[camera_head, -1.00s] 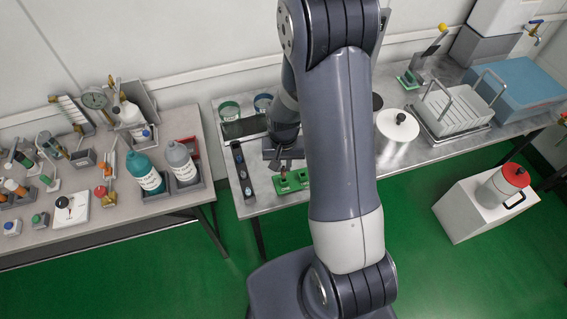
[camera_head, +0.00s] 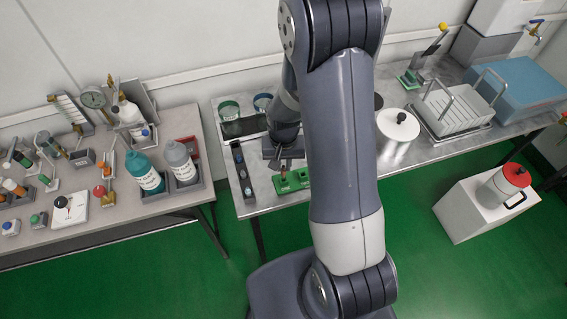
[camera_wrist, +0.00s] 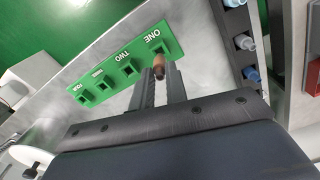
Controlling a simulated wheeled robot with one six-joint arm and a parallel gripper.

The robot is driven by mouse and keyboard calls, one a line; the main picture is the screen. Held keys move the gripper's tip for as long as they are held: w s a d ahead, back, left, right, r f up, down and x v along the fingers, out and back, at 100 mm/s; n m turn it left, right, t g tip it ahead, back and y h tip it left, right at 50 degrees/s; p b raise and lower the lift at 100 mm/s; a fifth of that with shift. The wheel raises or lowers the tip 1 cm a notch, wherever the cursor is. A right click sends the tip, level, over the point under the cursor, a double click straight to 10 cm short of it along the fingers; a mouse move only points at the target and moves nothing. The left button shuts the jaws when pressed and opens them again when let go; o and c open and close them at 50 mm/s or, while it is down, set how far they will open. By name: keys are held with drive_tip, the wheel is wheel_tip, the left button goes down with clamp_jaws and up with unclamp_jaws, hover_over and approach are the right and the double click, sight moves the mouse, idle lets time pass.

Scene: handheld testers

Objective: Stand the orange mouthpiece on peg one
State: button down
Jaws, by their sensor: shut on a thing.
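The orange mouthpiece (camera_wrist: 159,66) is a small brownish-orange piece in the wrist view. My gripper (camera_wrist: 160,74) is shut on it, with the piece between the fingertips. It is at the ONE end of the green peg board (camera_wrist: 110,77), just beside the label ONE. The pegs are marked ONE, TWO and onward to the left. Peg one is hidden behind the mouthpiece and fingers, so I cannot tell whether they touch. In the head view the green board (camera_head: 292,186) lies at the bench's front edge, with my gripper (camera_head: 284,167) over its left end.
A dark rack (camera_head: 242,172) with blue-tipped pieces (camera_wrist: 244,42) stands close beside the board. A steel pot (camera_head: 397,135) stands to the right on the bench. A second table (camera_head: 95,228) at left is crowded with bottles and testers.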

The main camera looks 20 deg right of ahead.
drive_tip(key=shift+f+b, duration=1.4)
drive_tip(key=shift+f, duration=0.15)
drive_tip(key=c, duration=1.3)
unclamp_jaws()
drive_tip(key=shift+r, duration=0.1)
wheel_tip(320, 180, up, 11)
drive_tip(key=shift+f, duration=0.15)
drive_tip(key=shift+f, duration=0.1)
